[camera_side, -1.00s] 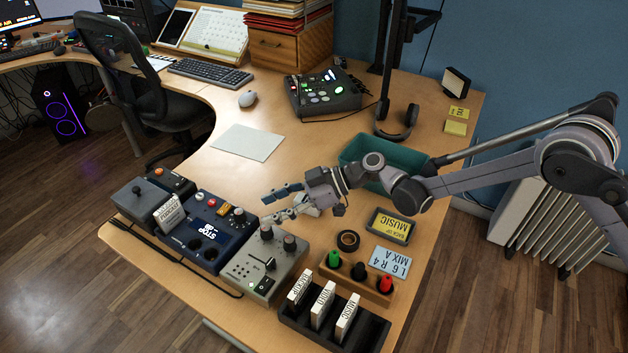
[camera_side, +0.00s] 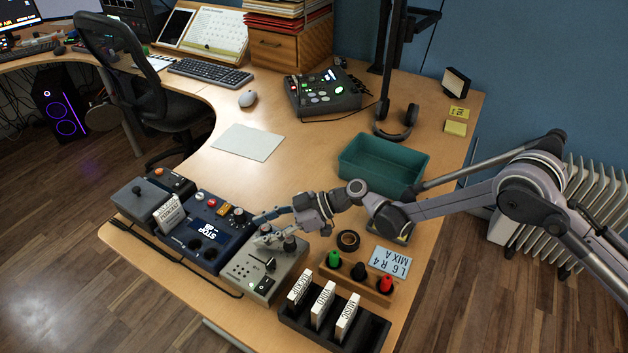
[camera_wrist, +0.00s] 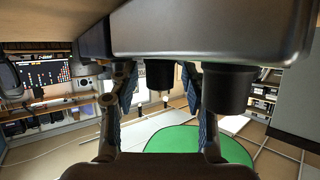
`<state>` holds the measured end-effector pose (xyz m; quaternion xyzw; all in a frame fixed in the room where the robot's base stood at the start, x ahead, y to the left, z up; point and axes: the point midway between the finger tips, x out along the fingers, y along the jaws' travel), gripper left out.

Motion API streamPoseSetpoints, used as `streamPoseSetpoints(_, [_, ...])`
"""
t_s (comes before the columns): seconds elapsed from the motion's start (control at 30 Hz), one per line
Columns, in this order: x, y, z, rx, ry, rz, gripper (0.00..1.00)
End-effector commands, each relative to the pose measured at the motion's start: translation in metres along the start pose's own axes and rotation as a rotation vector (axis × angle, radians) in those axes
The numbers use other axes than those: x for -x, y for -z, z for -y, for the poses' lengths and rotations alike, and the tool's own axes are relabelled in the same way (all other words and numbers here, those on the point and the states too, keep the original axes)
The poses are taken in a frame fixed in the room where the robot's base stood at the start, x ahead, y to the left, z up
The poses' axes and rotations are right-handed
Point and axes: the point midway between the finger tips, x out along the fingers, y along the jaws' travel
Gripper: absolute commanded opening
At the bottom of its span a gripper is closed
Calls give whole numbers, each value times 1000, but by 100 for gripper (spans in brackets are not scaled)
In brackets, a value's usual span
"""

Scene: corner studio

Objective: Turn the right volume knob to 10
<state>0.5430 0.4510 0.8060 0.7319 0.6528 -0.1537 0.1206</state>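In the side view a grey panel (camera_side: 245,268) stands at the table's front edge with two dark knobs on its upper part. One knob (camera_side: 290,243) shows at the panel's upper right. The other, further left, is mostly hidden by my gripper (camera_side: 261,229), whose fingers reach over the panel. In the wrist view the picture is upside down, with the panel (camera_wrist: 200,30) at the top. My gripper (camera_wrist: 161,88) is open there. A smaller knob (camera_wrist: 159,74) appears between the fingers, and a larger, nearer knob (camera_wrist: 228,90) lies right of the right finger. Contact cannot be told.
A blue unit (camera_side: 207,232) adjoins the panel on the left. A slider (camera_side: 268,264) sits lower on the panel. To the right are a tape roll (camera_side: 348,240), a wooden block with coloured knobs (camera_side: 370,288) and a black card rack (camera_side: 371,334). A green tray (camera_side: 383,165) stands behind.

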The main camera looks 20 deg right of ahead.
Motion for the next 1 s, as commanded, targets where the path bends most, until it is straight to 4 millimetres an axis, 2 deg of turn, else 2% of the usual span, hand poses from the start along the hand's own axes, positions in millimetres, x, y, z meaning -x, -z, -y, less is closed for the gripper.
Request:
streamPoseSetpoints(0.03, [0,0,0,0,0,0,34])
streamPoseSetpoints(0.13, [0,0,0,0,0,0,5])
streamPoseSetpoints(0.17, [0,0,0,0,0,0,0])
streamPoseSetpoints(0.37, [0,0,0,-2,-6,0,0])
streamPoseSetpoints(0.73, [-2,0,1,-79,-195,-1,0])
streamPoseSetpoints(1.0, [0,0,0,-97,-236,-5,0])
